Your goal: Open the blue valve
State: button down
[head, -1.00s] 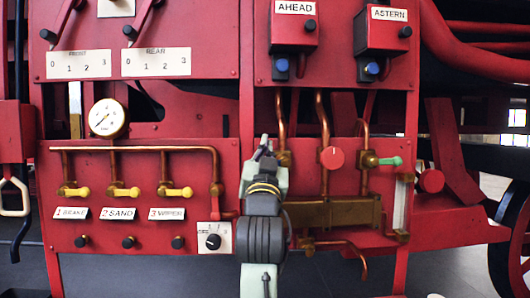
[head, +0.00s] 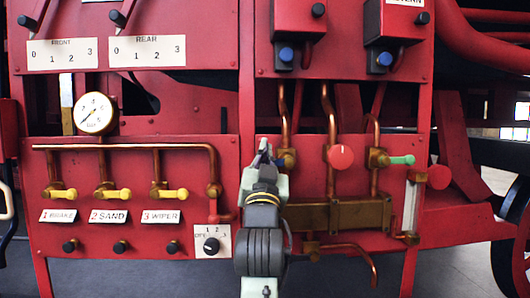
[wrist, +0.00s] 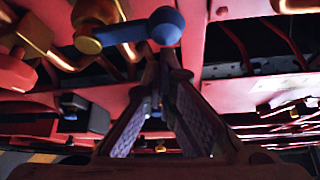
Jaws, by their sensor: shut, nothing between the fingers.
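The blue valve handle (wrist: 140,28) shows at the top of the wrist view, a lever with a rounded end, joined to a brass valve body (wrist: 92,12). My gripper (wrist: 167,62) is shut and empty. Its fingertips are just below the handle's rounded end in the wrist view; I cannot tell whether they touch it. In the head view my gripper (head: 263,150) is in front of the pipework, beside a brass valve body (head: 288,160).
A red round handwheel (head: 340,157) and a green valve handle (head: 402,160) are to the right. Yellow valve handles (head: 118,194) and a pressure gauge (head: 95,113) are to the left. A brass block (head: 345,213) is low at right.

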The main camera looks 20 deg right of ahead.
jog(key=shift+w+a+f+n+t+y+b, duration=0.1)
jog(key=shift+f+n+t+y+b, duration=0.1)
jog(key=shift+f+n+y+b, duration=0.4)
jog(key=shift+r+n+t+y+b, duration=0.15)
jog(key=shift+n+y, duration=0.25)
jog(key=shift+n, duration=0.5)
jog(key=d+f+n+g+y+b, duration=0.1)
jog(key=f+n+g+y+b, duration=0.1)
jog(key=n+y, duration=0.4)
jog(key=d+f+n+g+y+b, duration=0.1)
jog(key=f+n+y+b, duration=0.4)
jog(key=n, duration=1)
jog(key=shift+s+d+f+n+g+y, duration=0.35)
jog(key=shift+s+d+n+y, duration=0.1)
jog(key=shift+d, duration=0.35)
